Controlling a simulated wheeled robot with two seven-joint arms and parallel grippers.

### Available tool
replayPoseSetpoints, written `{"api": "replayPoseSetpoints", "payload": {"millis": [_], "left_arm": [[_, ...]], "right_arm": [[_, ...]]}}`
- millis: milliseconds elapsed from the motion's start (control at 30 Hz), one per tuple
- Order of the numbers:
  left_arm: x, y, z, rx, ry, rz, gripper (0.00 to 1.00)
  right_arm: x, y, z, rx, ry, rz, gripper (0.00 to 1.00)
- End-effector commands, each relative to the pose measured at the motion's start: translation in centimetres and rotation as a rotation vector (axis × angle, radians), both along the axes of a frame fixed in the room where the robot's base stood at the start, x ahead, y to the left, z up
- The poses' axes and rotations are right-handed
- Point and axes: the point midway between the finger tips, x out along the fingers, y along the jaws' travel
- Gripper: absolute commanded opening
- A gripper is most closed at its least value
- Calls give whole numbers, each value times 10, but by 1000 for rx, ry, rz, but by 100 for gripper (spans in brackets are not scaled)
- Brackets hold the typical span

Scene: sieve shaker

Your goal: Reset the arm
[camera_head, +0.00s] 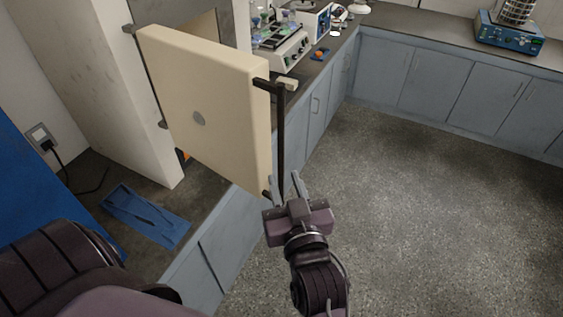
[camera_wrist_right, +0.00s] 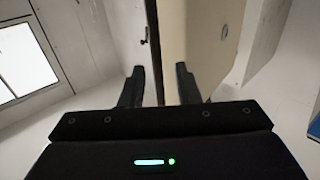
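My right gripper (camera_head: 285,182) is open, with its two fingers apart at the lower end of the dark bar handle (camera_head: 281,135) on a cream door. In the right wrist view the open fingers (camera_wrist_right: 158,75) point toward the door, and a dark upright bar (camera_wrist_right: 152,35) shows between them. I cannot tell whether a finger touches the handle. Nothing is clearly gripped. My left gripper is not in view; a dark part of my own body fills the lower left of the head view.
The cream door (camera_head: 205,100) stands swung open from a tall cabinet (camera_head: 110,75). A blue tray (camera_head: 146,215) lies on the left counter. Lab devices stand at the back, including a sieve shaker (camera_head: 510,32) at far right. The grey floor (camera_head: 420,220) at right is clear.

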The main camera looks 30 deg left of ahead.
Motion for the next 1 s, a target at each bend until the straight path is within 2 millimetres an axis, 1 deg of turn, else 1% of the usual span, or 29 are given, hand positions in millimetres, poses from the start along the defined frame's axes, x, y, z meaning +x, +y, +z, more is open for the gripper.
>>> {"api": "replayPoseSetpoints", "payload": {"millis": [33,200,700,767,833,867,967,1000], "left_arm": [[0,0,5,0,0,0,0],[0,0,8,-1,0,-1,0],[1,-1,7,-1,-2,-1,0],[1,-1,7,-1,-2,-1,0],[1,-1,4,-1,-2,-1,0],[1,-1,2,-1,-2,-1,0],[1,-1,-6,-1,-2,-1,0],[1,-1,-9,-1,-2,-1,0]], "right_arm": [[-5,-5,1,-3,1,0,29],[-14,-13,1,-1,-1,1,29],[-15,-14,0,-1,-1,0,29],[-13,-14,-4,-5,2,-2,29],[-8,-16,-19,-23,14,-11,29],[-5,-17,-29,-37,23,-17,29],[12,-26,-82,-101,68,-49,29],[19,-32,-108,-134,93,-64,29]]}}
